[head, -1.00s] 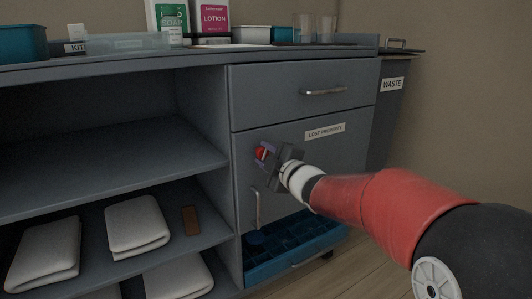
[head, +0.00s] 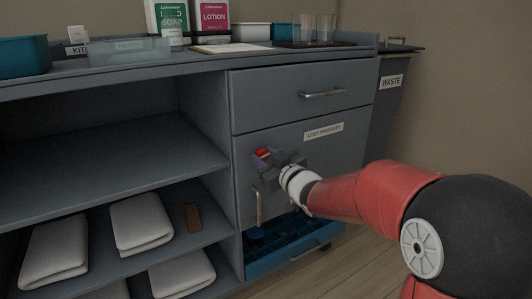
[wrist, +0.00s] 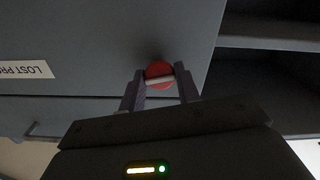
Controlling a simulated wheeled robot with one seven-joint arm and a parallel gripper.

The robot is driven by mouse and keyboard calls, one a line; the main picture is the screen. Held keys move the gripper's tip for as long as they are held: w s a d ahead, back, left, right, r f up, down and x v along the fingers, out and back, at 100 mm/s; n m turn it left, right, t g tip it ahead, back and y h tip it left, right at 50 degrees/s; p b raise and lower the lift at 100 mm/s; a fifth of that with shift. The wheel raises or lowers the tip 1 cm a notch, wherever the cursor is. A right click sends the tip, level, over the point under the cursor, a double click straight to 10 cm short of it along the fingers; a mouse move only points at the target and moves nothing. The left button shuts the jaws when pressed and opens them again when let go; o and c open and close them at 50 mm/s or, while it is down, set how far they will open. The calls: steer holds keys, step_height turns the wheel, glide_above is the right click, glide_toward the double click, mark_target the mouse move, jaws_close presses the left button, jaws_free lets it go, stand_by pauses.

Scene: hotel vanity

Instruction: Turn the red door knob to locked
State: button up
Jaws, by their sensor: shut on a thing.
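The red door knob (head: 262,153) is on the grey door marked "LOST PROPERTY", near the door's upper left corner. In the wrist view the knob (wrist: 159,70) is a round red disc with a pale bar across it, nearly level in that picture. My gripper (head: 263,158) is at the knob, and its fingers partly hide it in the head view. In the wrist view my gripper (wrist: 159,76) has one finger on each side of the knob and is shut on it. The door (head: 342,155) is closed.
A drawer (head: 300,93) with a bar handle is above the door. A vertical handle (head: 257,208) is below the knob. A blue tray (head: 295,255) sticks out underneath. Open shelves with folded towels (head: 140,223) are at left. A waste bin (head: 393,100) stands at right.

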steer(key=shift+m+p, duration=0.55)
steer(key=shift+m, duration=0.75)
steer(key=shift+f, duration=0.1)
steer(key=o, duration=1)
steer(key=shift+c, duration=0.2)
steer(key=shift+s, duration=0.1)
steer(key=v, duration=0.7)
steer(key=shift+s+d, duration=0.2)
steer(key=shift+s, duration=0.05)
